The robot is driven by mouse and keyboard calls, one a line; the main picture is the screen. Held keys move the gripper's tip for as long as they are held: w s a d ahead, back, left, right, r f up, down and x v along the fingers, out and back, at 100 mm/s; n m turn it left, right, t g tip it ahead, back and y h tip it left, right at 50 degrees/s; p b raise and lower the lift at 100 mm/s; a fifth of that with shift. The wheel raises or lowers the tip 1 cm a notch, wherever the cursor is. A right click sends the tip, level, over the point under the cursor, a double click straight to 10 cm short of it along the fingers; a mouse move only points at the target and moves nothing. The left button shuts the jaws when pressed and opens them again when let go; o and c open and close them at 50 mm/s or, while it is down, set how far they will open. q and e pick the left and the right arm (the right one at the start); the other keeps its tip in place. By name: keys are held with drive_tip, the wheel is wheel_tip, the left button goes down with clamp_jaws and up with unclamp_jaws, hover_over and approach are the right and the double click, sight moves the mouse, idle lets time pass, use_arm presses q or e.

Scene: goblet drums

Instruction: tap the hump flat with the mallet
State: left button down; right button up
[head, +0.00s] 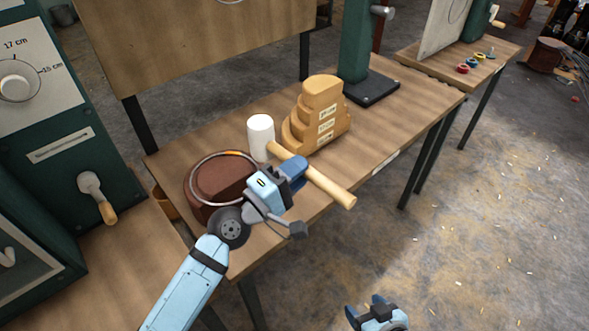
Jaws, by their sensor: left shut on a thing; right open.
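The mallet has a white cylindrical head (261,138) and a pale wooden handle (328,186). My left gripper (296,172) is shut on the mallet's handle, with the head to the upper left of the fingers. A brown round block (212,189) sits on the wooden table, with a metal ring (189,179) around its top. A small orange strip (236,153) shows at the ring's far side; I cannot tell whether it is the hump. The mallet head appears beyond the block's right side. My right gripper (367,306) is open and empty, low in the picture, away from the table.
A stepped wooden block (317,115) with labels stands behind the mallet on the table (391,128). A dark green post (355,50) on a black base rises further back. A green machine with a dial (15,88) stands at left. The table's right part is clear.

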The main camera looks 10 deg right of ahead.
use_arm(q)
drive_tip(key=shift+s, duration=0.1)
use_arm(e)
drive_tip(key=shift+r, duration=0.1)
use_arm(q)
wheel_tip(320, 180, down, 8)
drive_tip(key=b, duration=0.8)
wheel_tip(320, 180, up, 6)
drive_tip(key=p, duration=0.6)
drive_tip(key=shift+r, duration=0.2)
use_arm(e)
drive_tip(key=r, duration=0.3)
drive_tip(key=shift+w+a+n+t, duration=0.25)
drive_tip(key=shift+a+n+t, duration=0.05)
drive_tip(key=shift+t, duration=0.1)
drive_tip(key=shift+f, duration=0.2)
use_arm(q)
drive_tip(key=shift+r+p, duration=0.95)
drive_tip(key=shift+p, duration=0.05)
use_arm(e)
drive_tip(key=shift+s+d+f+g, duration=0.15)
drive_tip(key=shift+f+g, duration=0.05)
drive_tip(key=shift+f, duration=0.4)
drive_tip(key=shift+s+d+f+g, duration=0.1)
drive_tip(key=shift+d+f+g, duration=0.1)
drive_tip(key=shift+f, duration=0.4)
use_arm(q)
drive_tip(key=shift+f, duration=0.1)
